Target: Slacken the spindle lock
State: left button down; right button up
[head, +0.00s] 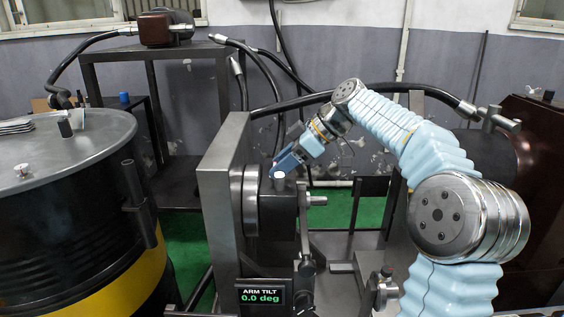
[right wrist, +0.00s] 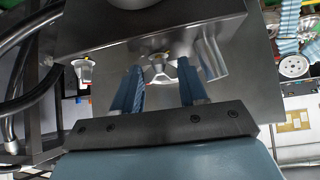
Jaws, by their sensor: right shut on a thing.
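The dark fixture block (head: 276,215) stands on a grey upright plate (head: 215,190) in the middle of the head view. A small pale-topped metal fitting (head: 279,181) sits on top of the block. My right gripper (head: 281,170) reaches down from the upper right to this fitting. In the right wrist view its two blue fingers (right wrist: 160,78) are on either side of a small bright metal piece (right wrist: 158,62), which looks like the spindle lock; they are shut on it. The exact contact is partly hidden. My left gripper is not in view.
A black and yellow drum (head: 70,215) stands at left. A small display (head: 261,293) reads ARM TILT 0.0 deg. A short metal stub (head: 316,201) sticks out right of the block. Black hoses (head: 340,98) cross behind my right arm. Green floor shows behind the fixture.

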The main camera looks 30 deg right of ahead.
dwell(0.4)
jog(key=o, duration=0.8)
jog(key=v, duration=1.3)
jog(key=shift+s+d+r, duration=0.15)
jog(key=shift+d+r, duration=0.1)
jog(key=shift+d, duration=0.05)
